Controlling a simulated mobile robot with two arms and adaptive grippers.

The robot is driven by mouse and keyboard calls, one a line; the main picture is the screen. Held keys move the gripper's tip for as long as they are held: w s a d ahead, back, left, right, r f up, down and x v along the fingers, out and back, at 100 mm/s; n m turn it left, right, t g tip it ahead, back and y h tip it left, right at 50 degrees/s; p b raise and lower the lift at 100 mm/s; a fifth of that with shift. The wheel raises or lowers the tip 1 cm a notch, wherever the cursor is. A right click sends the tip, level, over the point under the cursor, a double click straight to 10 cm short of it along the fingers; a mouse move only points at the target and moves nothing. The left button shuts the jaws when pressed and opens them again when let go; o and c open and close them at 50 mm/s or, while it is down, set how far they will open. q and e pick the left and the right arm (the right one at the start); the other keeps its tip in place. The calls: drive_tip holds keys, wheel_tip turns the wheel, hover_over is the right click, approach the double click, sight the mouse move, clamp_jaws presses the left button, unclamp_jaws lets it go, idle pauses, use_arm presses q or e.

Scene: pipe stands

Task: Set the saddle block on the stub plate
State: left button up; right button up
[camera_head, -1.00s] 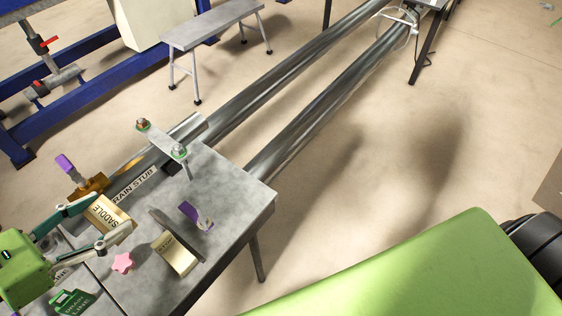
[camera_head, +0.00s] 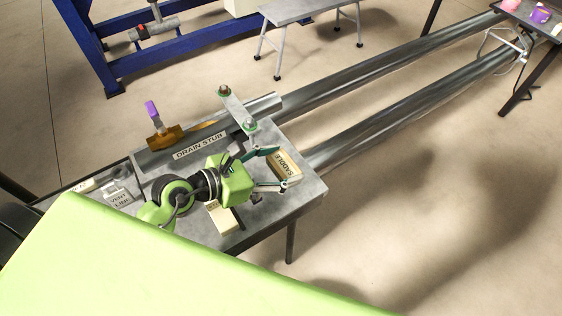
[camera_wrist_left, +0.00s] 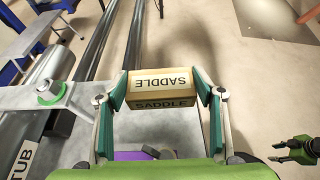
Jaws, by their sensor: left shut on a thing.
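My left gripper (camera_head: 277,168) is shut on the saddle block (camera_head: 286,166), a tan box labelled SADDLE. In the left wrist view the block (camera_wrist_left: 161,86) sits between the two fingers, over the table's edge area; its height above the table is hard to tell. A plate labelled DRAIN STUB (camera_head: 200,146) lies to the left of the gripper, beside a grey pipe stub and a clamp bar with two bolts (camera_head: 238,108). My right gripper (camera_wrist_left: 296,150) shows at the right edge of the left wrist view, small and apart from everything; its jaws are unclear.
A brass valve with a purple handle (camera_head: 165,132) stands on the stub. Another cream block (camera_head: 222,217) is partly hidden under my left arm. A VENT LINE block (camera_head: 118,198) lies at the table's left. Two long pipes run away to the back right, with open floor beside them.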

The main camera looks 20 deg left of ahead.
use_arm(q)
wheel_tip(320, 180, down, 4)
drive_tip(key=b, duration=0.3)
drive_tip(key=shift+r, duration=0.1)
drive_tip(key=shift+f+b, duration=0.85)
drive_tip(key=shift+f, duration=0.45)
drive_tip(key=shift+f, duration=0.35)
drive_tip(key=o, duration=0.3)
drive_tip(key=o, duration=0.3)
drive_tip(key=shift+o, duration=0.8)
